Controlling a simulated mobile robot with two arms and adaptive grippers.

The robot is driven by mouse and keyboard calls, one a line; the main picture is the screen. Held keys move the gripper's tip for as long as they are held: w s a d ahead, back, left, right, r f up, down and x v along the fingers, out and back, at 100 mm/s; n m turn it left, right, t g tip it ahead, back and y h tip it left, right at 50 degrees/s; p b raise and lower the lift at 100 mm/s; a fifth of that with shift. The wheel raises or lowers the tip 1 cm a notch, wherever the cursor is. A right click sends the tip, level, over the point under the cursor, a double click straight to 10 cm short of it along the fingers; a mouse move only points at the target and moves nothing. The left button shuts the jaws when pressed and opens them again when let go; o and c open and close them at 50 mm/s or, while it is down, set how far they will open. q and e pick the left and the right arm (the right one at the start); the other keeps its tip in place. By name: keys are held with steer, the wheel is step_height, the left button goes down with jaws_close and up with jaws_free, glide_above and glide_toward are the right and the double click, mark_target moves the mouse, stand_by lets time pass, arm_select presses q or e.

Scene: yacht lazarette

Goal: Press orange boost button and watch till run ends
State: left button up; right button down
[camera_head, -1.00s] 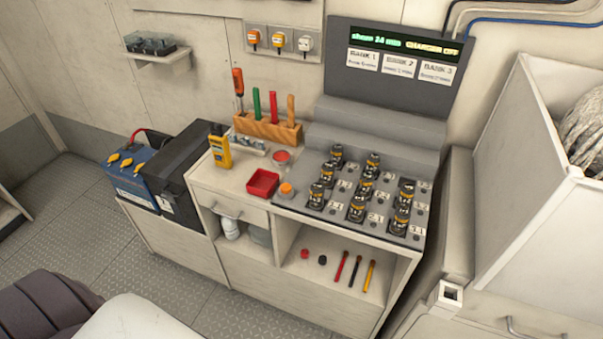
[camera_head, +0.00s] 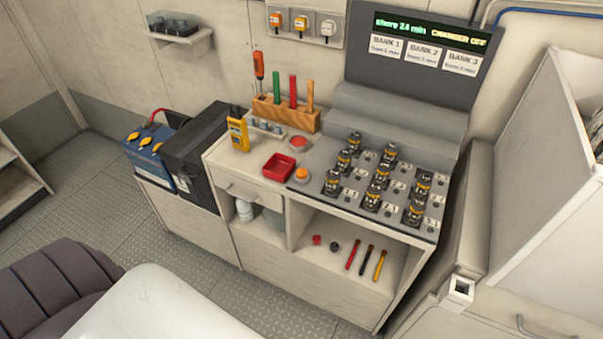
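The orange button (camera_head: 302,174) sits on a small grey base at the left front corner of the charger panel (camera_head: 318,182), beside a red tray. Several black-and-gold cells (camera_head: 381,177) stand upright in the panel's numbered slots; some slots are empty. Behind it, the dark display board (camera_head: 415,50) shows green text that seems to read "shore 24 min" and yellow text "CHARGER OFF". Below the text are white cards marked BANK 1, BANK 2 and BANK 3. Neither of my grippers is in view.
A red tray (camera_head: 279,167), a yellow meter (camera_head: 238,134) and a wooden tool rack (camera_head: 287,113) stand left of the panel. Batteries (camera_head: 196,150) sit further left. A purple seat (camera_head: 60,300) and white surface (camera_head: 150,305) fill the lower left. Metal floor lies between.

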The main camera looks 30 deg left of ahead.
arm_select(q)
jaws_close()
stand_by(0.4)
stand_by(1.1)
